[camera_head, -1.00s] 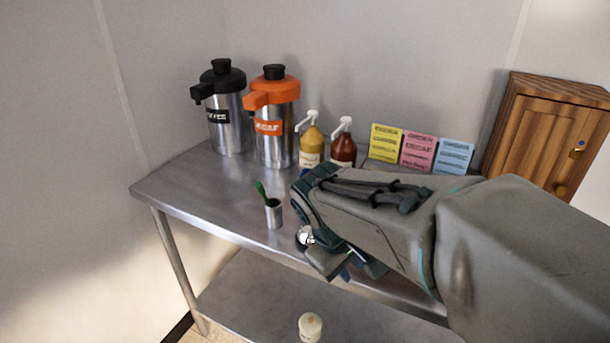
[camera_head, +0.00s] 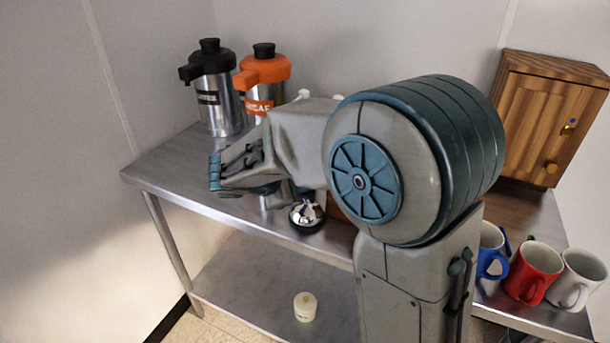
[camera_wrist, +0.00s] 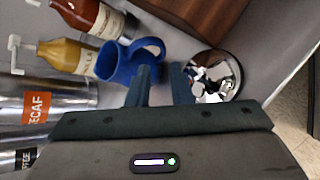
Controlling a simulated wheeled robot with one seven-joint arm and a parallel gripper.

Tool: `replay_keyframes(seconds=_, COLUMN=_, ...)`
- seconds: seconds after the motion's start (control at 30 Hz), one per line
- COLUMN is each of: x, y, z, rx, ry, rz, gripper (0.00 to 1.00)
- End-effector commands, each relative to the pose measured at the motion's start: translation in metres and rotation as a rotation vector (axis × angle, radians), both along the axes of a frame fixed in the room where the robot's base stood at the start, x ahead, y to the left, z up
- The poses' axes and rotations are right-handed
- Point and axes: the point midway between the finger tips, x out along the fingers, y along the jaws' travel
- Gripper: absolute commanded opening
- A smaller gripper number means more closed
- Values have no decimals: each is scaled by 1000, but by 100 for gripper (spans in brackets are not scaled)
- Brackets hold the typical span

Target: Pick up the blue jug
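The blue jug (camera_wrist: 120,64) shows in the wrist view, just ahead and left of my fingertips, with its handle loop toward the right. In the head view my arm hides it. My gripper (camera_wrist: 161,78) is open, its two dark fingers apart with nothing held between them. The left finger overlaps the jug's lower right side in the picture; I cannot tell whether they touch. In the head view the gripper's fingertips are hidden, with my wrist over the left part of the table.
A silver bell (camera_head: 307,214) stands by the table's front edge, close to the right finger (camera_wrist: 213,76). Syrup bottles (camera_wrist: 68,56) stand beside the jug. Black (camera_head: 214,95) and orange (camera_head: 262,80) dispensers stand behind. Mugs (camera_head: 534,271) and a wooden cabinet (camera_head: 548,120) are at right.

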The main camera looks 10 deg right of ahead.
Motion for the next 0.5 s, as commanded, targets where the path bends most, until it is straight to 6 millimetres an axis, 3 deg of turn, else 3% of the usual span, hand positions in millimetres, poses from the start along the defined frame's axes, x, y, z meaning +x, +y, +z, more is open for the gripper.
replay_keyframes(seconds=0.5, x=28, y=-37, z=-37, rx=1, ry=2, rz=-6, gripper=19)
